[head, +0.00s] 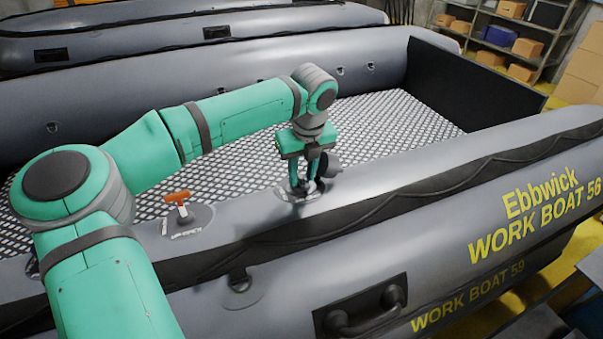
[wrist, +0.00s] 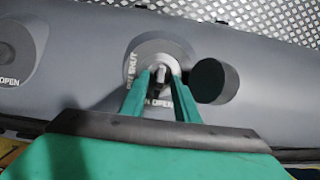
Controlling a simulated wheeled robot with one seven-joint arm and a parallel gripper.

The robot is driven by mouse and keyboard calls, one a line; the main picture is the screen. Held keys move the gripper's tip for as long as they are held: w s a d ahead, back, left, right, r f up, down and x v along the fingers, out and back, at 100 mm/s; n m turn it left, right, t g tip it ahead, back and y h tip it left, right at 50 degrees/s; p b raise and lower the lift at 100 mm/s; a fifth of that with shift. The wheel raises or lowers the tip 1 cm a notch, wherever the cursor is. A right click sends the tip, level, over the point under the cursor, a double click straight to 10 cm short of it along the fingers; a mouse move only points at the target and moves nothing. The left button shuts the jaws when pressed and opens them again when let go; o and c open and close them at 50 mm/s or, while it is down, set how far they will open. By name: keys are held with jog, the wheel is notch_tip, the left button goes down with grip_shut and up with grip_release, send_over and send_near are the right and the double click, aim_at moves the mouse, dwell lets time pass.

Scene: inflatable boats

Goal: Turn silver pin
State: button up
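The silver pin (wrist: 162,76) stands in the middle of a round grey valve plate (wrist: 150,50) on the boat's tube. The plate carries the words SHUT and OPEN, partly hidden by my fingers. My gripper (wrist: 162,79) points down at the pin, one fingertip on each side of it. The fingers look apart, with small gaps beside the pin. A round black cap (wrist: 215,82) sits just right of the fingers. In the head view my gripper (head: 304,183) is low over the same plate, and the pin is mostly hidden.
A second valve with an orange T-handle (head: 178,197) is to the left on the same tube. The patterned boat floor (head: 385,130) is clear. Shelves with boxes stand at the back right.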

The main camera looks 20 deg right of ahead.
notch_tip(320, 180, up, 11)
jog(key=s, duration=0.2)
jog(key=shift+f, duration=0.15)
dwell(0.7)
